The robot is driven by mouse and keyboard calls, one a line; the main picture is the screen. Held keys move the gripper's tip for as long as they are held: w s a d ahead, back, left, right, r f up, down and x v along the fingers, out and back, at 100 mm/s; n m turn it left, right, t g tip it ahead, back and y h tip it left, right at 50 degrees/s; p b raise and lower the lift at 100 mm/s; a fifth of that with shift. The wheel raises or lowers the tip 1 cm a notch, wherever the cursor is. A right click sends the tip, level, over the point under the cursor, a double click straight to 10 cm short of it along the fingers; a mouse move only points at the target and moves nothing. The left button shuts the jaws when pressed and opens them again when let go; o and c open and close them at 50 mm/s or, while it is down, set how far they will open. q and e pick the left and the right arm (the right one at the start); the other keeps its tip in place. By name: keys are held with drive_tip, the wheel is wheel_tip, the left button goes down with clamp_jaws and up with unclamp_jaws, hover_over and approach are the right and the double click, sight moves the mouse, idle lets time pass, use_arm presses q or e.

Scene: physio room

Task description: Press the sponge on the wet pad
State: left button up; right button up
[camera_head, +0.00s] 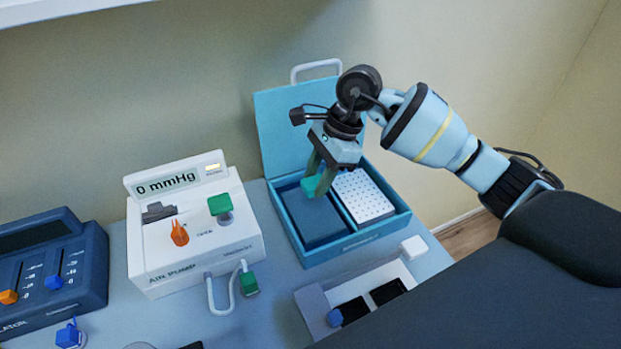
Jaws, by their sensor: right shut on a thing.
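My right gripper (322,173) comes in from the right and is shut on a small green sponge (311,188). The sponge is over the dark blue pad (312,220) in the left compartment of an open blue case (284,232), near the pad's back right part. I take this dark pad for the wet pad. I cannot tell whether the sponge touches it or hangs just above. The fingers and sponge hide part of the pad and the divider. My left gripper is not in view.
A white dotted block (362,196) fills the case's right compartment. The raised lid (283,120) stands behind. A white air pump (195,245) is close on the left, with a dark blue device (45,270) farther left. A pale tray (350,290) lies in front.

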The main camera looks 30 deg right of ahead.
sight(311, 210)
drive_tip(key=shift+w+a+r, duration=0.1)
drive_tip(key=shift+w+a, duration=0.15)
drive_tip(key=shift+w, duration=0.1)
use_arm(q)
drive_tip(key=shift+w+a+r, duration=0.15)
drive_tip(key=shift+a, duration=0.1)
use_arm(e)
drive_tip(key=shift+s, duration=0.1)
